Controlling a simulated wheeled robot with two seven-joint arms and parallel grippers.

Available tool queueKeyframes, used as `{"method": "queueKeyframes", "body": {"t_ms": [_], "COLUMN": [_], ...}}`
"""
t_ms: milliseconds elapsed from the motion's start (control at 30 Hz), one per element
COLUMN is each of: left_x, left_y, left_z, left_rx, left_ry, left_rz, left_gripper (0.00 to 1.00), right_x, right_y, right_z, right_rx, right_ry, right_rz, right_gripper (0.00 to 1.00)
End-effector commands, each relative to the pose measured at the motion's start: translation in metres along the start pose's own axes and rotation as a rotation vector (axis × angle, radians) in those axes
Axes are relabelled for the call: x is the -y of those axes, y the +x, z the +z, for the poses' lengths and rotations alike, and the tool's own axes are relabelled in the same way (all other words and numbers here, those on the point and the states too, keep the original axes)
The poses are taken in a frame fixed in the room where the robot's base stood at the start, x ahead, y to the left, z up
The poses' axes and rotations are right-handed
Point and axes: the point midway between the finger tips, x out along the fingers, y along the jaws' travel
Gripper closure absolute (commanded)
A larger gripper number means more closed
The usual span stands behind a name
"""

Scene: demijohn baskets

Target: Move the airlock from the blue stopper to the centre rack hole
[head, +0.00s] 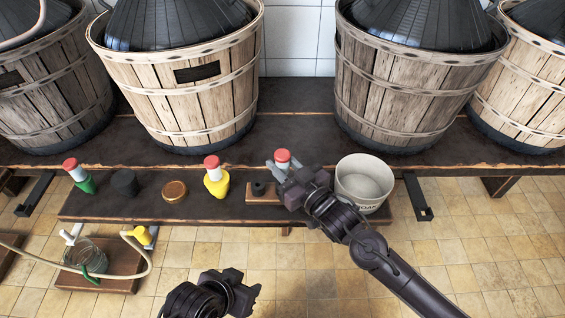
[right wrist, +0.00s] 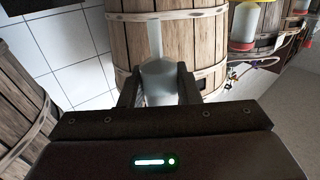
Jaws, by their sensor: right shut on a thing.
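My right gripper (head: 285,170) is shut on an airlock with a red cap (head: 282,156), above the low dark shelf. In the right wrist view the airlock's pale translucent body (right wrist: 158,78) sits upright between the fingers (right wrist: 158,92); its lower end is hidden. Just left of the gripper is a small wooden block (head: 250,199) with a dark ring-shaped piece (head: 259,187) on it, partly covered by my gripper. I cannot make out the blue stopper or a centre rack hole. My left gripper (head: 238,288) is low in the head view, away from the shelf; its jaws are unclear.
A white pot (head: 365,182) stands right of my right gripper. Left along the shelf are a yellow stopper (head: 216,183) and a green stopper (head: 86,184) with red-capped airlocks, a black stopper (head: 124,183) and a brown lid (head: 174,191). Large wooden baskets (head: 185,90) stand behind.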

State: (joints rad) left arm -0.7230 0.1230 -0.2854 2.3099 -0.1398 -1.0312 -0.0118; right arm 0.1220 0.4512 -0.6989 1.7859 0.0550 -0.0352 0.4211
Motion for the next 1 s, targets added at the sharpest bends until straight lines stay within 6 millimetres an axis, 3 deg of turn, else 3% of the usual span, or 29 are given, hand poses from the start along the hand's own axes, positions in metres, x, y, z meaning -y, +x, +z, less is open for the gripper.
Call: {"method": "queueKeyframes", "body": {"t_ms": [1000], "left_x": [-0.0001], "left_y": [-0.0065], "left_z": [-0.004], "left_rx": [0.0], "left_ry": [-0.001], "left_rz": [-0.001], "left_gripper": [0.64], "right_x": [0.0], "right_y": [0.0001], "right_z": [0.0001], "right_rx": [0.0], "right_ry": [-0.001], "right_rz": [0.0], "right_gripper": [0.92]}}
